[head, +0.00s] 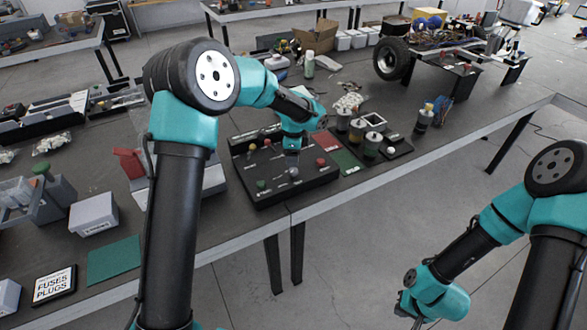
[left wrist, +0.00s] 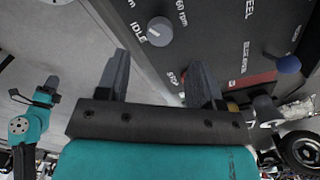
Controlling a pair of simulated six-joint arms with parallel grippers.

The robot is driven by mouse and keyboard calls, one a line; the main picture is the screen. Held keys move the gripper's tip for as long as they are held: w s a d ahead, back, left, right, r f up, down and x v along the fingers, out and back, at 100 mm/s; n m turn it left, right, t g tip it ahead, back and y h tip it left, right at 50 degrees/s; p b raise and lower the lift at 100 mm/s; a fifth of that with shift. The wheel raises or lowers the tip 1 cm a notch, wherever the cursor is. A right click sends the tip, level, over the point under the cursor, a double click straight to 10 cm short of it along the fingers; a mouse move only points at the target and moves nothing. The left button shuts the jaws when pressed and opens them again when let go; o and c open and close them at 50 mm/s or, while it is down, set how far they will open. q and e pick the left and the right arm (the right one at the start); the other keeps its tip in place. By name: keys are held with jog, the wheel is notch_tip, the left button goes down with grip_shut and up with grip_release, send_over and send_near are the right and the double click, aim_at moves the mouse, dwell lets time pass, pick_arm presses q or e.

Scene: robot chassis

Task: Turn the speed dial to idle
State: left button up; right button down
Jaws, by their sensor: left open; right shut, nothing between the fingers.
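The speed dial is a round grey knob on the black control panel (head: 262,195). In the left wrist view the dial (left wrist: 160,31) sits by the labels IDLE and 60 rpm. A pale mark shows on its left side, toward IDLE; its exact angle is hard to tell. In the head view a grey knob (head: 293,174) near the panel's front looks like the dial. My left gripper (left wrist: 160,80) is open and empty, its fingers apart and the dial beyond their tips, not touched in this view. My right gripper (head: 405,308) is shut and empty, low at the right, off the table.
A white box (head: 94,214) and a green mat (head: 113,260) lie left.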

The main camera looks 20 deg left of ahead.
aim_at(293, 170)
pick_arm(q)
notch_tip(293, 170, down, 6)
jog(key=shift+f, duration=0.25)
jog(key=shift+c, duration=0.4)
jog(key=c, duration=0.8)
jog(key=shift+c, duration=0.2)
jog(key=shift+n, duration=0.4)
jog(key=n, duration=1.1)
